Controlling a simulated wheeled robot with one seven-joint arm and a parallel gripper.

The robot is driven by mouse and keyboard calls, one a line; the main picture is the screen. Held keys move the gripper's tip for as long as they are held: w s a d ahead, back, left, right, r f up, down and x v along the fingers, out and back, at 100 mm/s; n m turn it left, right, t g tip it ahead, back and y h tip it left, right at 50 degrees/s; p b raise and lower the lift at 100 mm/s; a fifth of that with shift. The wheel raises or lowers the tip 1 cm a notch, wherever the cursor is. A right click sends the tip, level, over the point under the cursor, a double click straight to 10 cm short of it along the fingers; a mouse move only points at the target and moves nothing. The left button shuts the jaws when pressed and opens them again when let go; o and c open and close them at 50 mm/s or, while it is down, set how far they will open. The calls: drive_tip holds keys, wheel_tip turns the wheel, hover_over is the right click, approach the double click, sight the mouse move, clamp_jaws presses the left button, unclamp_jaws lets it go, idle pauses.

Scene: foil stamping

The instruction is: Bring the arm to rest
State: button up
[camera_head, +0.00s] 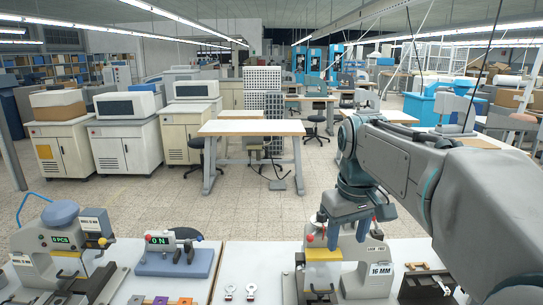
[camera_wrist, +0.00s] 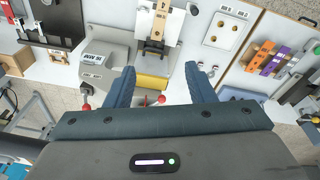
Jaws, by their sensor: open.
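My arm (camera_head: 400,165) reaches in from the right over the bench. My gripper (camera_head: 348,232) points down close above the 16 MM press (camera_head: 367,275). In the wrist view, my gripper (camera_wrist: 160,85) has its two blue fingers wide apart, with nothing held between them. The press's yellow part (camera_wrist: 152,82) shows between and beyond the fingers, and its grey body (camera_wrist: 105,55) lies to the left. I cannot tell from these views how much clearance there is between fingers and press.
The white bench (camera_head: 250,270) carries another press (camera_head: 60,245) at left and a device reading "0 N" (camera_head: 172,253). Orange and purple pieces (camera_wrist: 268,60) lie at right in the wrist view. Tiled floor (camera_head: 270,215) is open behind the bench, before a wooden-topped table (camera_head: 252,128).

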drive_tip(key=s+f+m+t, duration=0.2)
drive_tip(key=s+f+m, duration=0.1)
drive_tip(key=s+f, duration=0.8)
drive_tip(key=s, duration=0.4)
drive_tip(key=shift+s+f+m, duration=0.15)
drive_tip(key=shift+f+m, duration=0.15)
drive_tip(key=shift+f, duration=0.1)
